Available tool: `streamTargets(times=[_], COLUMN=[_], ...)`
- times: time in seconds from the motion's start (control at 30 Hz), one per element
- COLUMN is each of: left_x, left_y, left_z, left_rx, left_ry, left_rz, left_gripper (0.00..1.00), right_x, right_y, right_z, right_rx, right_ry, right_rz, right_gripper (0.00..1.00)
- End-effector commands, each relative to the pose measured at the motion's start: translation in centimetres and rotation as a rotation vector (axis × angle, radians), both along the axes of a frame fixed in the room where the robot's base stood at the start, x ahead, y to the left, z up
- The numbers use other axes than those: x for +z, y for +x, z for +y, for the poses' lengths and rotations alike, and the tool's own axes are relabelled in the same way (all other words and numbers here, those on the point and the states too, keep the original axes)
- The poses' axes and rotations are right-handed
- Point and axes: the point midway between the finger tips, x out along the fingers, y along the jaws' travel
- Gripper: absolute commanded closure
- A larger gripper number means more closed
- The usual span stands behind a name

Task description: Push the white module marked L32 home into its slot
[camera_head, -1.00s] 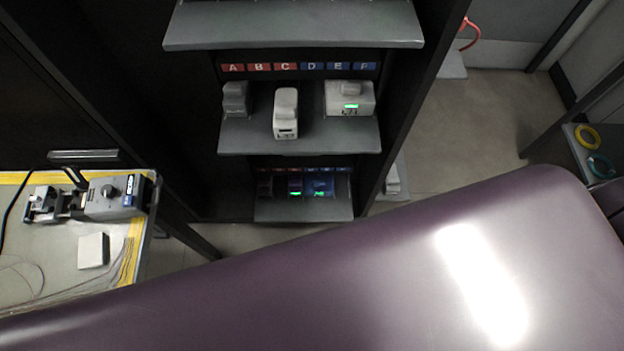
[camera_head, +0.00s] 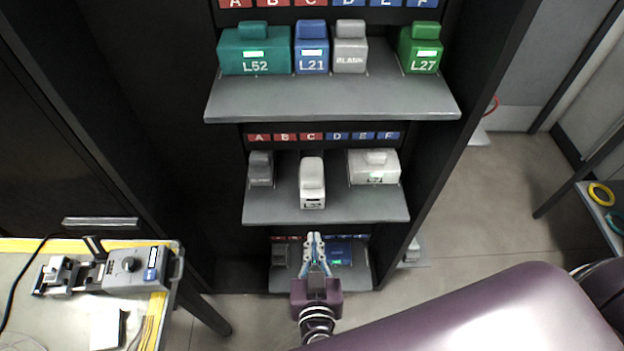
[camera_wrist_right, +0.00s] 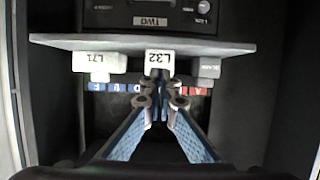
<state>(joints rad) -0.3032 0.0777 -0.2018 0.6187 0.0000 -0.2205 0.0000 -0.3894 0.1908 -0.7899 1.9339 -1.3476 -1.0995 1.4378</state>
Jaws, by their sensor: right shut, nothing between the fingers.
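The white module marked L32 (camera_head: 312,184) stands on the middle shelf (camera_head: 268,211) under the C label. Its front sits farther forward than its neighbours. In the right wrist view, which is upside down, L32 (camera_wrist_right: 160,58) shows its label just beyond my fingertips. My right gripper (camera_head: 315,243) is shut and empty, in front of and lower than the shelf edge in the head view. In the wrist view its fingertips (camera_wrist_right: 161,82) overlap the module's edge; I cannot tell whether they touch. My left gripper is not in view.
A wide white module (camera_head: 373,168), L71 in the wrist view, stands right of L32; a grey one (camera_head: 261,169) stands left. The upper shelf (camera_head: 330,95) holds L52, L21, BLANK and L27. A bench with a splicer (camera_head: 130,272) is at left.

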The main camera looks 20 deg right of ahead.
Motion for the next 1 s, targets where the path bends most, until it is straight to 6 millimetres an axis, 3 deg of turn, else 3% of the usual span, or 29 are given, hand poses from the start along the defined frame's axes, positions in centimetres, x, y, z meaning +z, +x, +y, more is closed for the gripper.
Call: streamTargets(times=[1.0], left_x=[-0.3], left_y=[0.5], left_z=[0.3], left_rx=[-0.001], left_ry=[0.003], left_rz=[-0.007], left_gripper=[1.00], right_x=[-2.2], right_y=[5.6], right_z=[-1.6], right_rx=[0.002], right_ry=[-0.001], right_rz=[0.000], right_gripper=[1.00])
